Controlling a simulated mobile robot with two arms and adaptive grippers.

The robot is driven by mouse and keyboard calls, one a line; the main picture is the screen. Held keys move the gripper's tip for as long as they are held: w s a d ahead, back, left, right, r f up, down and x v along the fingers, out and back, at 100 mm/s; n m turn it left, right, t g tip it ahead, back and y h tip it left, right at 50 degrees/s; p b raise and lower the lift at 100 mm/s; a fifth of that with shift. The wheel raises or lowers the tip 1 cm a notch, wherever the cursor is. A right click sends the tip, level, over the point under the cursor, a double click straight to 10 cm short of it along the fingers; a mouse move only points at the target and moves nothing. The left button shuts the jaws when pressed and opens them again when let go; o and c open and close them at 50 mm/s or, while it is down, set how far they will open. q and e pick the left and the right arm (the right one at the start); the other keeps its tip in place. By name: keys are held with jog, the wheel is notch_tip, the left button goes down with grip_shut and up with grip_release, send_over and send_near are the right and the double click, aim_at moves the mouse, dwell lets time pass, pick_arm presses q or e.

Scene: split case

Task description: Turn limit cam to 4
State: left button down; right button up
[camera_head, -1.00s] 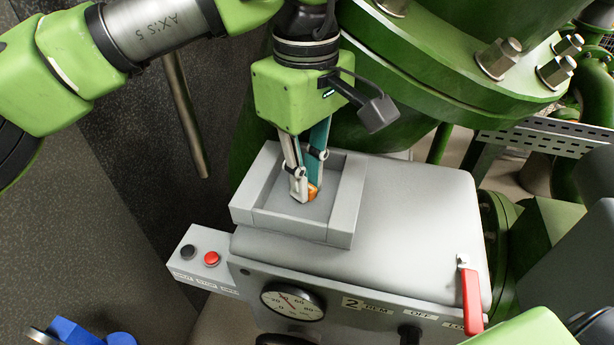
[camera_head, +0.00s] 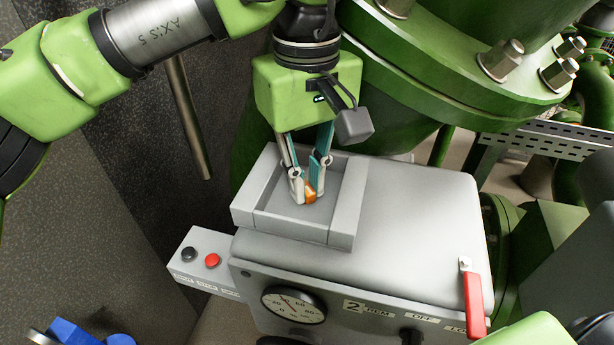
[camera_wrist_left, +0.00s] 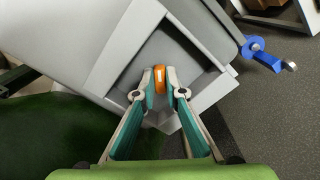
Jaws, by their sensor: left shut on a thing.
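The limit cam (camera_head: 311,192) is a small orange piece inside the square recess on top of the grey actuator housing (camera_head: 410,210). My left gripper (camera_head: 305,194) points down into the recess and is shut on the cam, one fingertip on each side. In the left wrist view the orange cam (camera_wrist_left: 159,78) sits between the fingertips (camera_wrist_left: 158,88), with a pale mark along its top. No number scale is readable around the cam. My right gripper is not in view.
A raised grey frame (camera_head: 342,222) surrounds the recess. A large green flange with bolts (camera_head: 500,60) stands behind. The housing front has a gauge (camera_head: 293,304) and a red lever (camera_head: 472,298). A button box (camera_head: 205,262) sits left. A blue part (camera_head: 75,332) lies lower left.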

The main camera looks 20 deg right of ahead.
pick_arm(q)
jog(key=shift+w+r, duration=0.1)
jog(key=shift+r, duration=0.1)
jog(key=c, duration=2.2)
grip_release()
jog(key=shift+o, duration=0.6)
jog(key=shift+f, duration=0.1)
notch_tip(320, 180, up, 12)
jog(key=shift+f, duration=0.1)
